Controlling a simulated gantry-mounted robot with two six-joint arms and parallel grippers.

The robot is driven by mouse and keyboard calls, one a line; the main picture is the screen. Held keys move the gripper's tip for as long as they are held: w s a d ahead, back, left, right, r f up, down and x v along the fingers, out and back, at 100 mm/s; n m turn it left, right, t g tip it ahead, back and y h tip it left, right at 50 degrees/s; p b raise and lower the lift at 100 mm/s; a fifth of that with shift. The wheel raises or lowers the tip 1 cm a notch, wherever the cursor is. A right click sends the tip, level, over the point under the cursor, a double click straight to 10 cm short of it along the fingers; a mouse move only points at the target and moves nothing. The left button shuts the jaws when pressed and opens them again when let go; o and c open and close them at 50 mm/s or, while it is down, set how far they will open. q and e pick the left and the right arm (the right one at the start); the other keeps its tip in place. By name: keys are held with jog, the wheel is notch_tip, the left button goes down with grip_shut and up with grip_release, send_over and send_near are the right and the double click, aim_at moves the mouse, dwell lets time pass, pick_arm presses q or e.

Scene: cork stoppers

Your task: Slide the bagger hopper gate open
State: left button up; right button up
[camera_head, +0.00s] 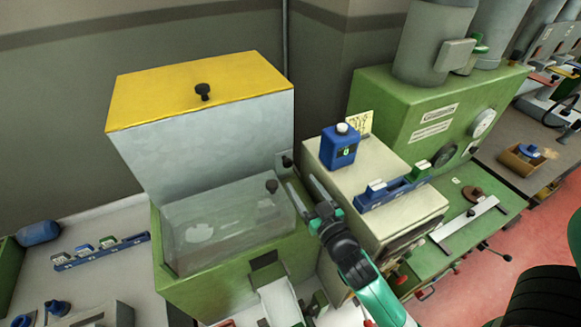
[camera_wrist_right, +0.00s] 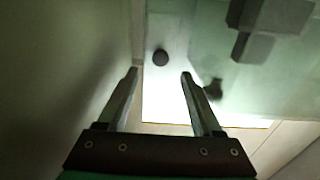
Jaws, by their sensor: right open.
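The bagger is a green machine with a grey metal hopper (camera_head: 215,145) under a yellow lid (camera_head: 195,88). A small plate with a dark knob (camera_head: 287,161) sits at the hopper's lower right corner; it looks like the gate handle. My right gripper (camera_head: 301,182) is open and empty, just below and right of this knob. In the right wrist view a round dark knob (camera_wrist_right: 160,57) on a pale plate shows ahead, between and beyond the open fingertips (camera_wrist_right: 160,74), apparently untouched. My left gripper is not in view.
A clear cover (camera_head: 225,225) with its own dark knob (camera_head: 271,186) lies close left of my right gripper. A cream cabinet (camera_head: 350,190) with a blue bottle (camera_head: 339,146) and a blue rack (camera_head: 393,192) stands close on the right. A second blue rack (camera_head: 100,252) lies on the left bench.

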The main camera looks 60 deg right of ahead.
aim_at(289, 165)
jog(key=x, duration=0.7)
jog(key=shift+w, duration=0.1)
grip_shut()
jog(key=shift+r, duration=0.1)
dwell(1.0)
